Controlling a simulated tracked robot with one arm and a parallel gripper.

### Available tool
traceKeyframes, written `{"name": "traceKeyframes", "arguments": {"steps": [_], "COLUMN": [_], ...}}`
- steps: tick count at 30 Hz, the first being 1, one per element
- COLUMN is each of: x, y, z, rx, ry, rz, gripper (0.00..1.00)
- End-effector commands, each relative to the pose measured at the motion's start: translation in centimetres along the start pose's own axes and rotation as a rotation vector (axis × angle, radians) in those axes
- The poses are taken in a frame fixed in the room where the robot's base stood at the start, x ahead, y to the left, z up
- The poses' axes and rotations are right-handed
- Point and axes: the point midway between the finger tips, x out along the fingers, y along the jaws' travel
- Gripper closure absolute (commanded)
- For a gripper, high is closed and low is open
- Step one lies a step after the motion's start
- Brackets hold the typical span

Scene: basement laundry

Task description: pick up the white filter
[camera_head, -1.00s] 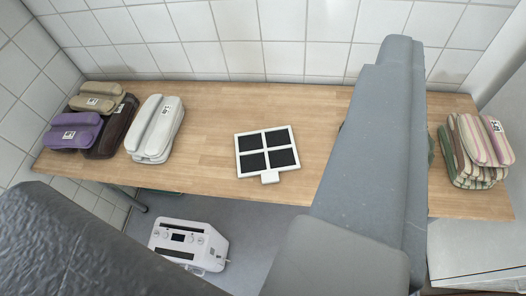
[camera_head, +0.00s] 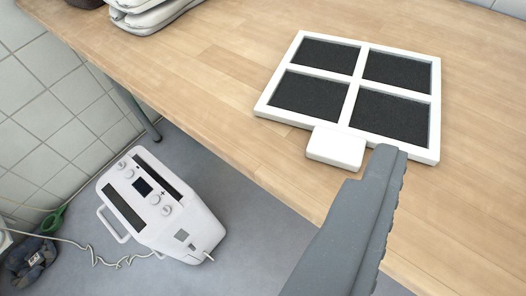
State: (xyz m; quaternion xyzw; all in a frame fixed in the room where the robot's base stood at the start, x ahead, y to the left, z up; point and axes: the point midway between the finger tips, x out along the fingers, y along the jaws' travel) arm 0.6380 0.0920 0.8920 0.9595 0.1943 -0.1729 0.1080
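The white filter (camera_head: 352,98) lies flat on the wooden table near its front edge. It has a white frame with dark mesh panels and a white tab (camera_head: 336,147) that points toward the table's edge. My gripper (camera_head: 388,155) shows as a grey finger shape rising from the bottom of the picture. Its tip appears just right of the tab and overlaps the filter's lower edge in the picture. I cannot tell whether it touches the filter. A second finger cannot be made out, so the opening is hidden.
A white appliance (camera_head: 160,205) with knobs stands on the grey floor below the table (camera_head: 205,75). Its cable runs left toward a dark bundle (camera_head: 32,262) and a green item (camera_head: 52,220). Folded white cloth (camera_head: 150,14) lies at the table's upper left. Wood around the filter is clear.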

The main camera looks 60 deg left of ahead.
Motion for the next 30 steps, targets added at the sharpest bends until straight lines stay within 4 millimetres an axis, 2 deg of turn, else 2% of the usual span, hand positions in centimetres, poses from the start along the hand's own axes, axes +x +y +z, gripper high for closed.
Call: {"name": "traceKeyframes", "arguments": {"steps": [1, 3, 6, 9, 14, 24, 30], "x": [0.4, 0.6, 0.5, 0.5, 1.4, 7.0, 8.9], "y": [-1.7, -3.7, -5.5, -6.6, -7.1, -8.1, -8.3], "z": [2.6, 4.9, 6.8, 7.8, 8.0, 8.2, 7.9], "rx": [0.017, 0.04, 0.065, 0.079, 0.083, 0.081, 0.081], "ry": [-0.008, -0.008, -0.001, -0.001, 0.003, 0.001, 0.005], "rz": [-0.043, -0.093, -0.14, -0.166, -0.175, -0.175, -0.172], "gripper": [0.24, 0.24, 0.24, 0.24, 0.24, 0.24, 0.24]}}
